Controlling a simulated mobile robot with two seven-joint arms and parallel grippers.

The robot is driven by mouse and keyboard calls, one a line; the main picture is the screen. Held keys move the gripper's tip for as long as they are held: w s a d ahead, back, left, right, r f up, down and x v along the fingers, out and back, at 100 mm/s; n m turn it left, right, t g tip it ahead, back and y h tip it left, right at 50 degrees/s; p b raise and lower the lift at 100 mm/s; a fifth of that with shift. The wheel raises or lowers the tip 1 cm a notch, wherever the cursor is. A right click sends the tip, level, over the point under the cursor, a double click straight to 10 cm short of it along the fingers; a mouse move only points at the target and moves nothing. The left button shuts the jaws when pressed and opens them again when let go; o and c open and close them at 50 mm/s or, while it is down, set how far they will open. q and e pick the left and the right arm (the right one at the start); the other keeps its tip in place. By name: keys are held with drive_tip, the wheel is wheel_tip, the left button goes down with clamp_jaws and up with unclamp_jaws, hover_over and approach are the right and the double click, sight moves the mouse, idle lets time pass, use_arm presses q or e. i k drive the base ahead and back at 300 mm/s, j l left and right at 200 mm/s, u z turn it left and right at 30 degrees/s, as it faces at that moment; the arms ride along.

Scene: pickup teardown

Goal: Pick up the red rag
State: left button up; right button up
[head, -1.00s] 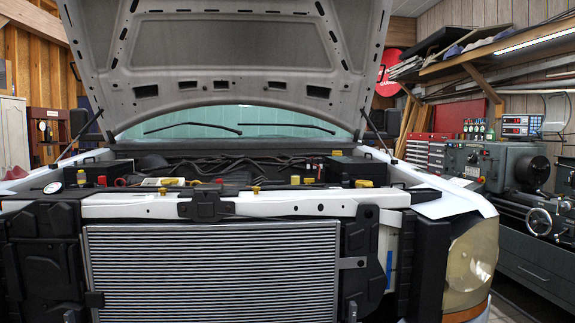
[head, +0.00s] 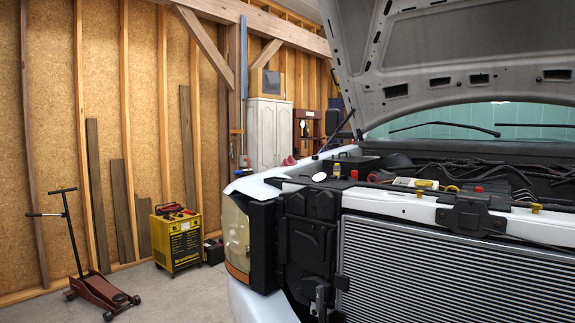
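A small red shape (head: 289,160) shows at the far edge of the truck's fender on the left side of the engine bay, in front of the pale cabinet. It looks like crumpled cloth and may be the red rag, but it is too small to be sure. I cannot tell whether it lies on the fender or behind it. Neither of my grippers is in view.
The white truck's front, with its radiator (head: 430,270) and raised hood (head: 450,50), fills the right. A yellow charger (head: 178,240) and a red floor jack (head: 100,292) stand at left. Concrete floor (head: 185,300) between jack and truck is clear.

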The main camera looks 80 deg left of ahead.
sight(290, 162)
drive_tip(key=u, duration=2.9)
